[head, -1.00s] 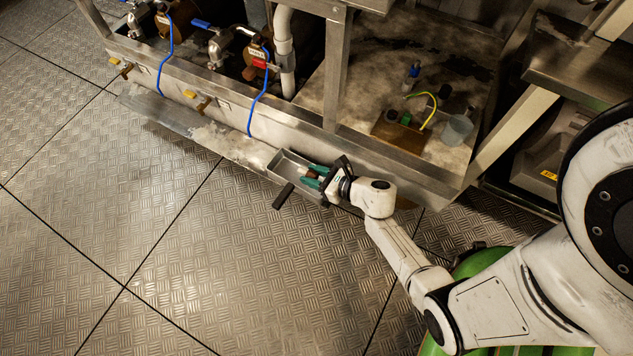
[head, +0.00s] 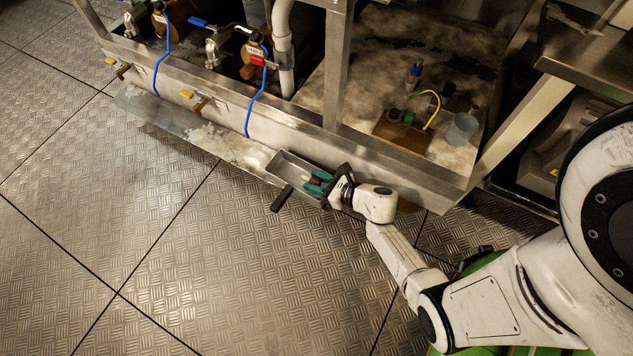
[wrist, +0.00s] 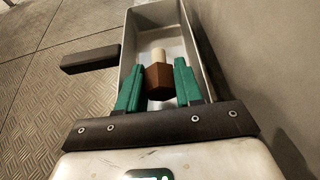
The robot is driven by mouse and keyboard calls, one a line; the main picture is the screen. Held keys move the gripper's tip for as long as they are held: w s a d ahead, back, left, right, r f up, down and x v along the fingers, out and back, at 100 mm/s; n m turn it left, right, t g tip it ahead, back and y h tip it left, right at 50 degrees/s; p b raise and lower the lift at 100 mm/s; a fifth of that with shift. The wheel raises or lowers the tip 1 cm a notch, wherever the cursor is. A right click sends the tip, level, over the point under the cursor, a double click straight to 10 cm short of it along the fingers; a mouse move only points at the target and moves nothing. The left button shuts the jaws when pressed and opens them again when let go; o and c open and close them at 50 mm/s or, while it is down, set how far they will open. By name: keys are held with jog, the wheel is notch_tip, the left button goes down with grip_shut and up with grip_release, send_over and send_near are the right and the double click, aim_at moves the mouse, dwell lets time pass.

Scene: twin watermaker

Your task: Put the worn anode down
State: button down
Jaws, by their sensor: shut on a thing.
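The worn anode shows in the wrist view (wrist: 158,76) as a brown hexagonal head with a pale, short cylindrical stub pointing away from me. My gripper (wrist: 158,85) has its green fingers closed on either side of the brown head. In the head view, my gripper (head: 317,183) is low at the front of the metal frame, with the anode (head: 314,181) small between its fingers. Both are over or inside a grey metal tray (wrist: 137,35), which also shows in the head view (head: 290,160). I cannot tell whether the anode touches the tray floor.
A dark bar-shaped handle (wrist: 90,59) sticks out left of the tray. A grey wall (wrist: 260,60) runs close along its right side. A steel gutter (head: 170,120) with pale crust and blue cables lie along the frame. The chequered floor (head: 150,230) is clear.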

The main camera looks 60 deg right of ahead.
jog(key=shift+s+a+f, duration=0.1)
jog(key=shift+f, duration=0.35)
jog(key=shift+f+b, duration=0.2)
jog(key=shift+b, duration=0.15)
jog(key=c, duration=1)
grip_release()
jog(key=shift+s, duration=0.15)
jog(key=shift+r+p, duration=0.7)
jog(key=shift+p, duration=0.25)
jog(key=p+v, duration=0.4)
jog(key=v, duration=0.7)
jog(key=shift+s+r, duration=0.25)
jog(key=shift+r, duration=0.1)
